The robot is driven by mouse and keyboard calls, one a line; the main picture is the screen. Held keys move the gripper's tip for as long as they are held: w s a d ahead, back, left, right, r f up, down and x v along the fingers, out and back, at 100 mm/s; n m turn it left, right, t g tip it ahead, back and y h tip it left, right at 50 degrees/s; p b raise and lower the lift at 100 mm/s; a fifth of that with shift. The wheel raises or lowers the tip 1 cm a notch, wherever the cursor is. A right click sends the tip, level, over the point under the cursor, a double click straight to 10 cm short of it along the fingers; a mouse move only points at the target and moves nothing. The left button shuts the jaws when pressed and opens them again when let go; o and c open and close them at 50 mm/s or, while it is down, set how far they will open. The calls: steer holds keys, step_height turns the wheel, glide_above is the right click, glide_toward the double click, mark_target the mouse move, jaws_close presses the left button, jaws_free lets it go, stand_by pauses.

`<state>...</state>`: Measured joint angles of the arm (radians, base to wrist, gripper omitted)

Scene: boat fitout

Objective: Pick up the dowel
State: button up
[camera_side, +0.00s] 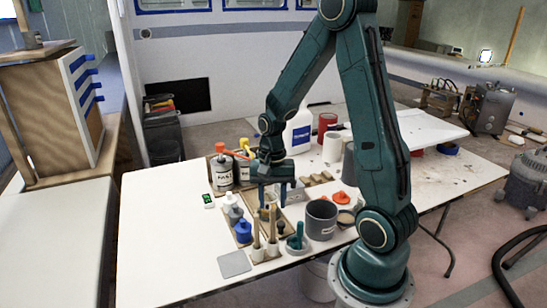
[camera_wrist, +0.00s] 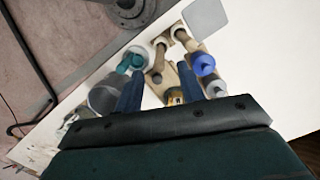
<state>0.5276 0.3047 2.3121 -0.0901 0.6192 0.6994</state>
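Two wooden dowel-like sticks stand upright in small white cups near the table's front edge: a left one (camera_side: 256,232) and a right one (camera_side: 273,222). They also show in the wrist view, one at the upper right (camera_wrist: 187,42) and one nearer (camera_wrist: 158,63). I cannot tell which one is the dowel meant. My gripper (camera_side: 273,196) points down behind and above the sticks, its two fingers apart with nothing held. In the wrist view the open fingers (camera_wrist: 160,88) frame part of a wooden tray and a yellow-banded item (camera_wrist: 174,96).
A blue-capped bottle (camera_side: 243,231) stands left of the sticks. A teal-handled item (camera_side: 297,238) and a grey cup (camera_side: 320,219) stand to the right. A grey square (camera_side: 234,264) lies in front. Cans and bottles crowd behind; the table's left side is clear.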

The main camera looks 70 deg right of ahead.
mark_target(273, 209)
steer(key=shift+f, duration=0.3)
steer(key=shift+f, duration=0.15)
steer(key=shift+s+a+f, duration=0.1)
steer(key=shift+a+f, duration=0.1)
steer(key=shift+f, duration=1.05)
steer(key=shift+s+a+f, duration=0.1)
steer(key=shift+a+f, duration=0.05)
steer(key=shift+f, duration=1.05)
jaws_close()
